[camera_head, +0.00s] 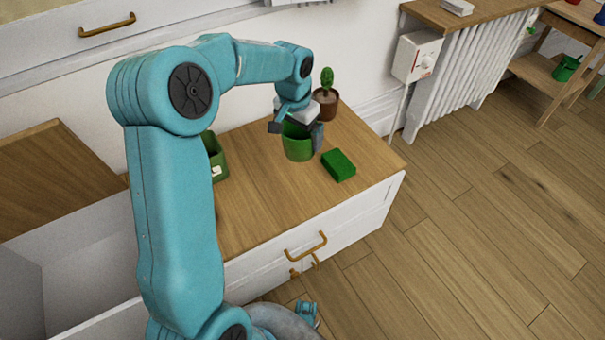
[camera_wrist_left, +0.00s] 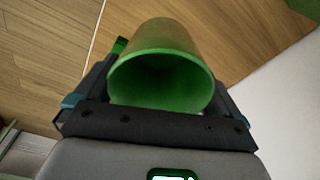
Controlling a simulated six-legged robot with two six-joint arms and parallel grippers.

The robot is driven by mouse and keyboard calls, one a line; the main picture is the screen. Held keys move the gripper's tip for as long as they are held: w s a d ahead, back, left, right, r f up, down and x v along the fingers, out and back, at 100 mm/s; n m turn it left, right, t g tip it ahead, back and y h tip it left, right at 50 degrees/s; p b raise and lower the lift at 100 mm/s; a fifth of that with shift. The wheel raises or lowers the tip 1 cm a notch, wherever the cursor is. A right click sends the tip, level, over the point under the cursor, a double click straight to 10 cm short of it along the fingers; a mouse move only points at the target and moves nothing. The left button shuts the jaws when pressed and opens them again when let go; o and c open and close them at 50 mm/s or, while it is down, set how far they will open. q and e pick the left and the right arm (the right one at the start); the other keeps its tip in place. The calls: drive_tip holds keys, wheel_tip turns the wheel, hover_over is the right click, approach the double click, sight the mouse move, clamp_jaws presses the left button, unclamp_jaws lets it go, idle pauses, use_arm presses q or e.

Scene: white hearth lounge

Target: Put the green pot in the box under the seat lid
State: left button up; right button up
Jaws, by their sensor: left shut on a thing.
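The green pot (camera_head: 297,150) is at the wooden top of the white bench, at its right part. My left gripper (camera_head: 296,131) comes down over it from above and is shut on it, one finger on each side of the rim. The wrist view shows the pot's open, empty mouth (camera_wrist_left: 160,82) between the fingers. I cannot tell whether its base touches the wood. The open box (camera_head: 75,262) with pale walls is at the left of the bench, with its wooden seat lid (camera_head: 55,180) raised behind it. My left arm hides part of the box. My right gripper does not show.
A green block (camera_head: 338,165) lies just right of the pot. A potted cactus (camera_head: 326,103) stands behind it. A green container (camera_head: 216,160) stands left, partly behind my arm. A white radiator (camera_head: 470,75) and wall box (camera_head: 416,57) are beyond. The bench's front middle is clear.

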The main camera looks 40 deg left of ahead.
sight(301, 153)
use_arm(q)
wheel_tip(301, 153, down, 8)
drive_tip(key=shift+r+b, duration=0.1)
drive_tip(key=shift+b, duration=0.85)
wheel_tip(301, 153, down, 5)
drive_tip(key=shift+f+b, duration=0.2)
drive_tip(key=shift+b, duration=0.75)
drive_tip(key=shift+f, duration=0.1)
drive_tip(key=o, duration=0.8)
drive_tip(key=shift+f, duration=0.1)
